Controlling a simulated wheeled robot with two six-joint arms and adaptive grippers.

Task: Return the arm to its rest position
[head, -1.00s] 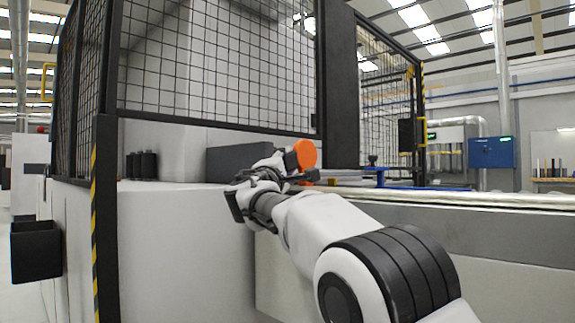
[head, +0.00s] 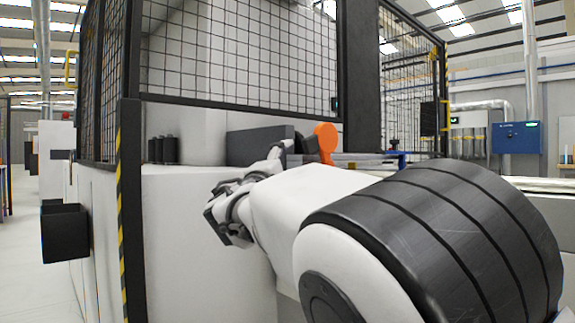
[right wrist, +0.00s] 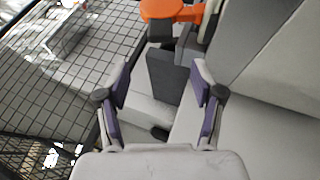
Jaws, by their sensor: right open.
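My right arm reaches in from the lower right of the head view. Its right gripper (head: 226,212) hangs in front of the white machine body, below the worktop edge. In the right wrist view the right gripper (right wrist: 160,84) has its two fingers spread apart with nothing between them; it is open. My left gripper is in neither view.
The white machine (head: 195,235) stands close in front, with a mesh guard (head: 240,62) above it. An orange disc (head: 326,137) and a dark grey block (head: 258,146) are behind the gripper. A black bin (head: 65,232) hangs at left, beside open floor.

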